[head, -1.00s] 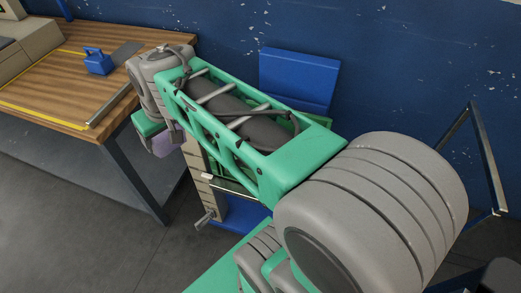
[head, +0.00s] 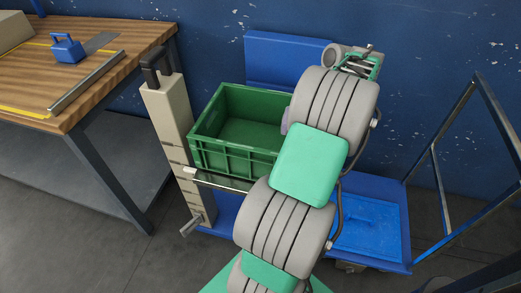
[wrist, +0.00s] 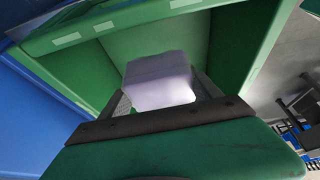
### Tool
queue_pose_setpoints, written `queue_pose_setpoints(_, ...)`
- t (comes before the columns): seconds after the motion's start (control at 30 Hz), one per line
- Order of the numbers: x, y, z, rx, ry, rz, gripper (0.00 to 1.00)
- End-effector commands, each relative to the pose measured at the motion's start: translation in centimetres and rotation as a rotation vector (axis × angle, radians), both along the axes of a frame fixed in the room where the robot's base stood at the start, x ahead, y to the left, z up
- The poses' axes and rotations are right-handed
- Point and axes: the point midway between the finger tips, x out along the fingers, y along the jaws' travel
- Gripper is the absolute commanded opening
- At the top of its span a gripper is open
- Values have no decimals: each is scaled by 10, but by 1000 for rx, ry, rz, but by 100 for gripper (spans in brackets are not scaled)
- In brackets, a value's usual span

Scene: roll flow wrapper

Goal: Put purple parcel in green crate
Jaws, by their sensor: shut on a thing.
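The parcel (wrist: 160,82), pale purple in the wrist view, sits between the two fingers of my gripper (wrist: 163,94), which is shut on it. In the head view only a small lavender patch of the parcel (head: 285,121) shows at the left edge of my arm; my gripper is hidden there behind the arm. The green crate (head: 232,160) stands open, and the visible part of its floor is empty. My arm covers its right end. In the wrist view the crate's walls and rim (wrist: 110,22) lie beyond the parcel. I cannot tell whether the parcel is below the rim.
A cream post (head: 165,115) with a dark handle stands just left of the crate. A wooden bench (head: 120,70) holding a blue box (head: 67,48) is further left. A blue platform (head: 370,228) lies at the lower right, near a metal frame (head: 436,150).

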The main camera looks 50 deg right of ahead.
Motion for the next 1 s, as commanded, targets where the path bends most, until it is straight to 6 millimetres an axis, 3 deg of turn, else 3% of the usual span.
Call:
queue_pose_setpoints(0.3,78,42,-40,0,0,6,14)
queue_pose_setpoints(0.43,99,52,-70,1,0,3,14)
queue_pose_setpoints(0.7,120,64,-99,1,2,1,14)
queue_pose_setpoints(0.83,119,63,-124,1,1,-1,14)
queue_pose_setpoints(1.0,119,62,-125,-2,-1,-2,14)
